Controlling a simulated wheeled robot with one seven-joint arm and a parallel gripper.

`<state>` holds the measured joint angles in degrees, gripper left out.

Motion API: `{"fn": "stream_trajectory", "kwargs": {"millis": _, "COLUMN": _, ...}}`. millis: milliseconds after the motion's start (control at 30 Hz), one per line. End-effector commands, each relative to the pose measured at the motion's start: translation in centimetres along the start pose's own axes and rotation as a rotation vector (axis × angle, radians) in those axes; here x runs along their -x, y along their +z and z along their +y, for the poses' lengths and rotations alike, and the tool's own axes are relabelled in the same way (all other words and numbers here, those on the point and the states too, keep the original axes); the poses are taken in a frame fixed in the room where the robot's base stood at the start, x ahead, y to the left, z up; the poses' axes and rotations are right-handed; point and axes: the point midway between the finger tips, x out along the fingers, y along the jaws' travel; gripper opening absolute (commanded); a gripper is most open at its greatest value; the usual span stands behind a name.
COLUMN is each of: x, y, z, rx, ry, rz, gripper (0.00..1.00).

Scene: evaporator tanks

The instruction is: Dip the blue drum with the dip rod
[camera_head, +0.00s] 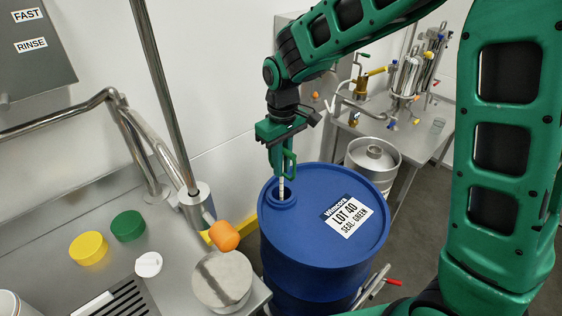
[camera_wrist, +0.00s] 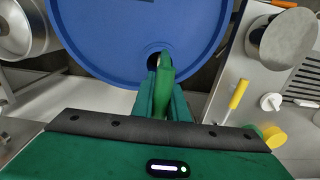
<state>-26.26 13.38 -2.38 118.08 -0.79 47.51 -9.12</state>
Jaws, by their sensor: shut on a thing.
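The blue drum (camera_head: 318,240) stands upright at the centre of the head view, with a label reading "Wimcora LOT 40 SEAL: GREEN" on its top. Its open bung hole (camera_head: 283,196) is on the left of the lid. My gripper (camera_head: 281,172) is above the hole, shut on the dip rod (camera_head: 281,187), whose pale marked shaft points down into the hole. How deep the rod reaches is hidden inside the drum. In the wrist view my gripper (camera_wrist: 161,88) also shows over the dark hole in the drum lid (camera_wrist: 110,45); the rod is hardly visible there.
A steel counter at left holds a yellow cap (camera_head: 88,248), a green cap (camera_head: 128,225), a white cap (camera_head: 148,264) and a round steel lid (camera_head: 222,280). An orange-handled valve (camera_head: 224,235) sits close left of the drum. A steel keg (camera_head: 373,158) and a bench with fittings stand behind.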

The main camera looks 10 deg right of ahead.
Motion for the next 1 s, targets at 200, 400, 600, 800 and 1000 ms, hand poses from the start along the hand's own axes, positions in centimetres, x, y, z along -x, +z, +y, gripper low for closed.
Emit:
{"fn": "stream_trajectory", "kwargs": {"millis": 200, "x": -0.6, "y": 0.0, "z": 0.0, "rx": 0.0, "ry": 0.0, "rz": 0.0, "gripper": 0.0}}
{"fn": "stream_trajectory", "kwargs": {"millis": 400, "x": -1.1, "y": 0.0, "z": 0.0, "rx": 0.0, "ry": 0.0, "rz": 0.0, "gripper": 0.0}}
{"fn": "stream_trajectory", "kwargs": {"millis": 600, "x": -1.6, "y": 0.0, "z": 0.0, "rx": 0.0, "ry": 0.0, "rz": 0.0, "gripper": 0.0}}
{"fn": "stream_trajectory", "kwargs": {"millis": 800, "x": -2.0, "y": 0.0, "z": 0.0, "rx": 0.0, "ry": 0.0, "rz": 0.001, "gripper": 0.0}}
{"fn": "stream_trajectory", "kwargs": {"millis": 1000, "x": -2.2, "y": 0.0, "z": 0.0, "rx": 0.0, "ry": 0.0, "rz": 0.001, "gripper": 0.0}}
